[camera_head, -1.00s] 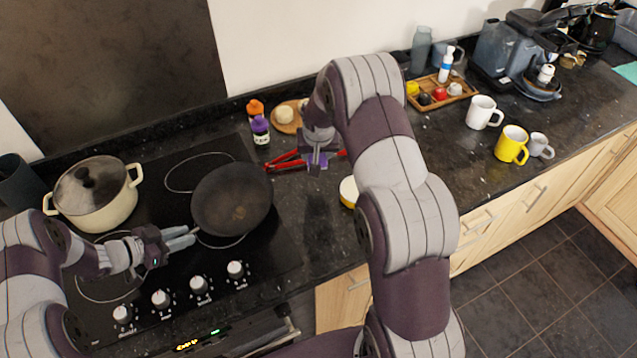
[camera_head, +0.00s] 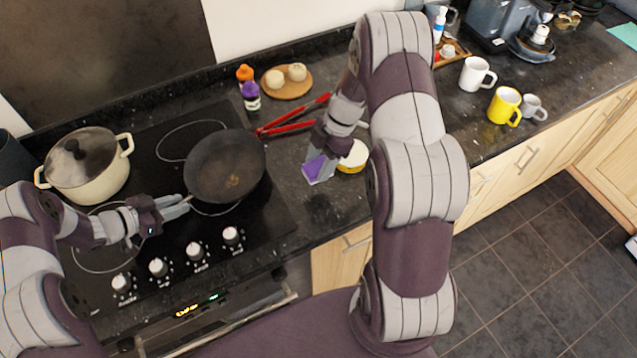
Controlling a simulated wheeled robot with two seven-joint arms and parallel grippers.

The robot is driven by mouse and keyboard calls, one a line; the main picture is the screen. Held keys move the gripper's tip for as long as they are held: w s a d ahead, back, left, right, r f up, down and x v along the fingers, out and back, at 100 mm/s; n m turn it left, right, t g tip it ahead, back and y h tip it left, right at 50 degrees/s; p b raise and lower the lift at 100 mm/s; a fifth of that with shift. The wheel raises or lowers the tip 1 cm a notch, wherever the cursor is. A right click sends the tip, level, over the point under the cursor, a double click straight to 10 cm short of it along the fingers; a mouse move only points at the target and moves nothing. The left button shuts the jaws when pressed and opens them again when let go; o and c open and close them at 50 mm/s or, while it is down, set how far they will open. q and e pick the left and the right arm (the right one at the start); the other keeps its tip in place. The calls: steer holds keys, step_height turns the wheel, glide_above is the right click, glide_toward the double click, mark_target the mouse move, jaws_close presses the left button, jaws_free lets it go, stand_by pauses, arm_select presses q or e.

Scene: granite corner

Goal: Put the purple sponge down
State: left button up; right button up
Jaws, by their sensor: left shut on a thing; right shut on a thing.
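The purple sponge (camera_head: 316,169) is in my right gripper (camera_head: 318,160), over the dark counter to the right of the stove. I cannot tell whether its underside touches the counter. My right gripper is shut on it, and the fingers are partly hidden by the wrist. My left gripper (camera_head: 178,207) is at the near-left side of the black frying pan (camera_head: 228,168), shut on the pan's handle, which is mostly hidden by the fingers.
Red-handled tongs (camera_head: 288,128) lie behind the sponge. A yellow tin with a pale top (camera_head: 353,157) is just right of it. A cream pot (camera_head: 86,172) stands on the stove. A round board (camera_head: 288,86) and bottles (camera_head: 250,96) are at the back. Bare counter lies in front of the sponge.

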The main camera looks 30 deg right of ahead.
step_height(320, 180, down, 7)
steer(key=shift+w+d+f, duration=0.1)
steer(key=o, duration=1.1)
steer(key=shift+f, duration=0.1)
steer(key=v, duration=1.2)
